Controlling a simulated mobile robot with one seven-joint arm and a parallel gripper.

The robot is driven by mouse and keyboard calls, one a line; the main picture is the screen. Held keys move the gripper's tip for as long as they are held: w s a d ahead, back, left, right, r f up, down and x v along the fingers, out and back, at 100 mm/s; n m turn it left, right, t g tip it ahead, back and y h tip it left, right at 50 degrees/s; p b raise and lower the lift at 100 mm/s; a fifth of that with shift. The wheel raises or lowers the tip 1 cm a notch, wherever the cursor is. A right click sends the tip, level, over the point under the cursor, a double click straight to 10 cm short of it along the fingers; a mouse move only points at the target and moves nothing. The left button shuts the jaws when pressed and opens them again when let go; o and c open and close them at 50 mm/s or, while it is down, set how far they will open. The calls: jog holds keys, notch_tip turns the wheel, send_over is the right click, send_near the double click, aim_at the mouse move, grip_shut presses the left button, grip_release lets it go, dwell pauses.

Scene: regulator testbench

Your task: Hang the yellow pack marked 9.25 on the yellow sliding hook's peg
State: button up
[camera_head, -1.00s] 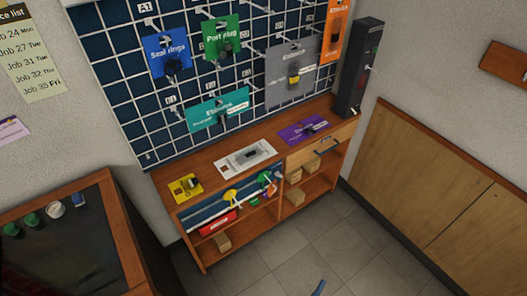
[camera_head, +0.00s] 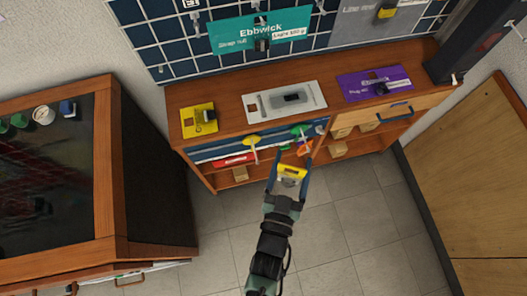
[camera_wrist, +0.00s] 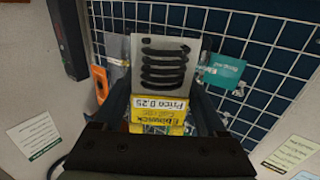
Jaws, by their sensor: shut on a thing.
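My gripper (camera_head: 292,166) is shut on a yellow pack (camera_head: 291,175), held in front of the bench. The wrist view shows the pack (camera_wrist: 158,115) between the fingers, with a black coil, yellow lower part and a price label that seems to read 9.25. The yellow sliding hook (camera_head: 252,141) is on the blue front strip below the bench top, left of my gripper, with a pale peg pointing outward and down. The pack appears apart from that peg. The wrist view does not show the hook.
A green hook (camera_head: 301,131) sits right of the yellow one, close to my gripper. Yellow (camera_head: 198,120), white (camera_head: 284,101) and purple (camera_head: 376,84) packs lie on the bench top (camera_head: 226,95). A dark-topped cabinet (camera_head: 105,185) stands left. Floor in front is clear.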

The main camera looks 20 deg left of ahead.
jog(key=w+a+f+n+g+y+b, duration=0.15)
jog(key=a+f+b, duration=0.25)
jog(key=f+b, duration=0.8)
jog(key=s+a+f+n+t+y+b, duration=0.1)
jog(key=a+f+y+b, duration=0.2)
jog(key=f+b, duration=0.9)
jog(key=w+a+f+b, duration=0.3)
jog(key=w+a, duration=0.2)
jog(key=w, duration=0.3)
jog(key=shift+w+a+f+b, duration=0.2)
jog(key=shift+w+a+b, duration=0.15)
jog(key=shift+a, duration=0.05)
jog(key=shift+g, duration=0.25)
jog(key=o, duration=1.3)
jog(key=shift+a, duration=0.1)
jog(key=shift+n, duration=0.25)
jog(key=shift+a, duration=0.1)
jog(key=p+v, duration=0.2)
jog(key=v, duration=1.1)
jog(key=shift+d+p, duration=0.25)
jog(key=shift+p, duration=0.05)
